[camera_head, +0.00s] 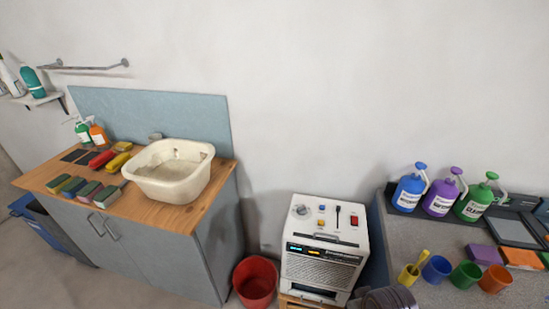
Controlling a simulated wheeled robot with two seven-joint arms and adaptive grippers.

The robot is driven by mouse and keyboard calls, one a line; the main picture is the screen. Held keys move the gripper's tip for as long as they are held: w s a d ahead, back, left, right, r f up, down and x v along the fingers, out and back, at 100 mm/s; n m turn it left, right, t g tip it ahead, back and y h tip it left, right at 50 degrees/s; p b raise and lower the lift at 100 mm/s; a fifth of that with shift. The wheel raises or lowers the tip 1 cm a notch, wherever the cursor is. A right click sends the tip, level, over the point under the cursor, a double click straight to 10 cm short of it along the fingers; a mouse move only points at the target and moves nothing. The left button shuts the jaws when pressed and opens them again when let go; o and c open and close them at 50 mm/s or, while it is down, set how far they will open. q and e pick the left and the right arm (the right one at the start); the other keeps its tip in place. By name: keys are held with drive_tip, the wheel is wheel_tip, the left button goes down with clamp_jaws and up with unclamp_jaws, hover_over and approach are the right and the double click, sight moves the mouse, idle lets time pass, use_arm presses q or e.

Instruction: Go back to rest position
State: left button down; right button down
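Neither of my grippers shows in the head view. The task names no object. A grey rounded part shows at the bottom edge, right of the white machine; I cannot tell what it is.
A cabinet with a wooden top (137,206) stands left, bearing a white basin (172,191), sponges and bottles. A red bucket (255,281) and a white machine (321,246) stand in the middle. A grey counter (418,232) at right holds pump bottles and coloured cups. A shelf and rail hang upper left.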

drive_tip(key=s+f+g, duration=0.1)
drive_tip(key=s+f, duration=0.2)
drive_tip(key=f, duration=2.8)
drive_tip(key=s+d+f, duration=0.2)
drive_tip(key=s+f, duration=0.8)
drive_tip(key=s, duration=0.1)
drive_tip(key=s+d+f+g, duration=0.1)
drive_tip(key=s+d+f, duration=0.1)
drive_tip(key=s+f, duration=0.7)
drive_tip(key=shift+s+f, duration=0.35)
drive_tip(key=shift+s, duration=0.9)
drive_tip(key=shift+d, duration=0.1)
